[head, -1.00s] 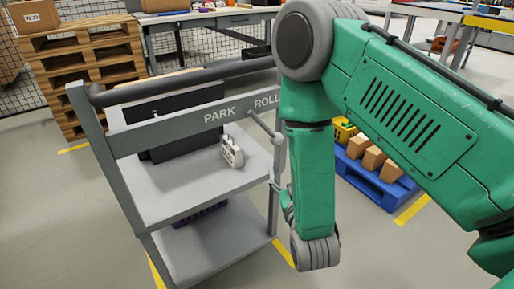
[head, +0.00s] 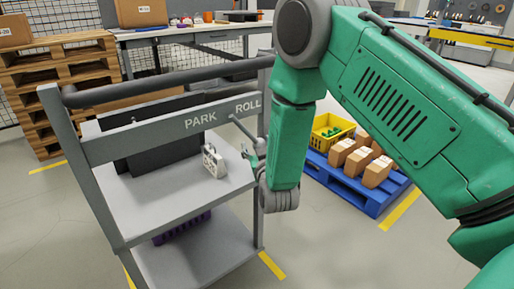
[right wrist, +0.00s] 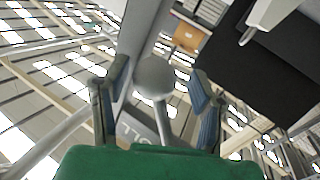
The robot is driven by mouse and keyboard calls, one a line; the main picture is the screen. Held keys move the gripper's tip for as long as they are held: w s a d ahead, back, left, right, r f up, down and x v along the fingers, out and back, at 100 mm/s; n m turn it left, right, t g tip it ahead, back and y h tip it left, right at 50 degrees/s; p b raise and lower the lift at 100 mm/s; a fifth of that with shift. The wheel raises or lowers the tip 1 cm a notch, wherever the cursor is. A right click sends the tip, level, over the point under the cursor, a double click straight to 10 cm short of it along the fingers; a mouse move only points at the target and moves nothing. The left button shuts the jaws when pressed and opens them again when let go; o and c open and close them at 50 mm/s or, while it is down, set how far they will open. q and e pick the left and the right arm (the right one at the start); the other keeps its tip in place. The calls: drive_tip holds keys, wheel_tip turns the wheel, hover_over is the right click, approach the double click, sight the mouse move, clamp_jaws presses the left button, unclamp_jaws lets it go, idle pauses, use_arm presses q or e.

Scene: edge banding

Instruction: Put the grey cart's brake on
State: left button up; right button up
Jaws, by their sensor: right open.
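The grey cart (head: 105,201) stands at the left of the head view, with PARK and ROLL printed on its crossbar (head: 160,130). A brake lever (head: 244,130) sticks out of the crossbar by the word ROLL. My right gripper (head: 252,157) is at the lever's outer end, partly hidden by my own arm. In the right wrist view, the lever's round grey knob (right wrist: 154,76) is between the two spread fingers of my right gripper (right wrist: 160,70), with space on both sides. The lever's stem runs back toward the ROLL label. My left gripper is out of view.
A white device (head: 213,162) and a black panel stand on the cart's upper shelf. A blue pallet (head: 345,190) with boxes and a yellow crate (head: 331,131) lies right of the cart. Wooden pallets (head: 60,85) stand behind left; a workbench (head: 190,36) is behind.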

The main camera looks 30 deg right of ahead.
drive_tip(key=shift+d, duration=0.35)
drive_tip(key=shift+d+f, duration=0.15)
clamp_jaws()
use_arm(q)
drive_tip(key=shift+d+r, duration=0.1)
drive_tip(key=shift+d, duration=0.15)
use_arm(e)
drive_tip(key=shift+a, duration=0.2)
